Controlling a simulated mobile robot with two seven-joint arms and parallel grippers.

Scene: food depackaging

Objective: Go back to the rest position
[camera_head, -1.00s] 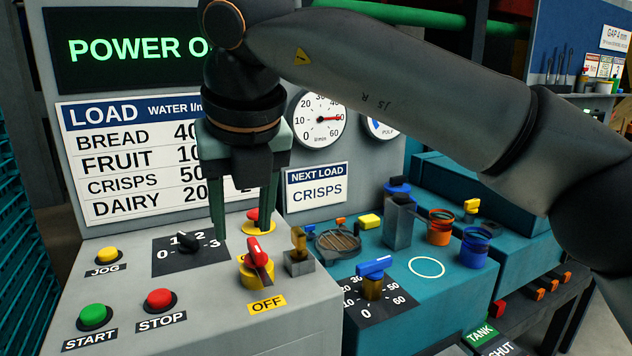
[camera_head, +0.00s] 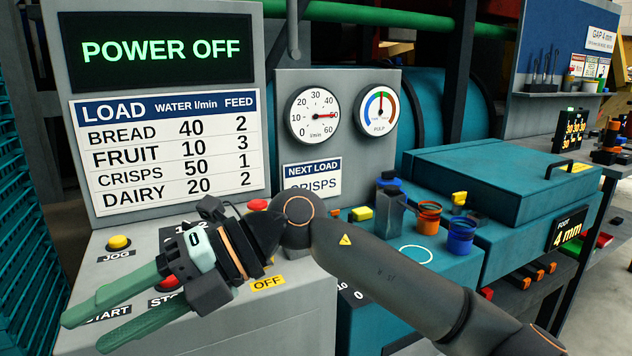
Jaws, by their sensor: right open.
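My right gripper (camera_head: 82,332) is open and empty. Its green fingers point to the lower left, in front of the START and STOP labels on the grey control panel (camera_head: 235,330). My right arm (camera_head: 390,265) comes in from the lower right and crosses in front of the panel. It hides most of the feed knob, the OFF switch and the blue-handled valve. The display (camera_head: 160,50) reads POWER OFF. My left gripper is not in view.
A yellow JOG button (camera_head: 119,242) is at the panel's left. The load table (camera_head: 165,150) and two gauges (camera_head: 313,115) stand behind. Orange (camera_head: 428,218) and blue (camera_head: 461,237) cups sit on the teal machine (camera_head: 500,255). Blue-green crates (camera_head: 25,230) line the left edge.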

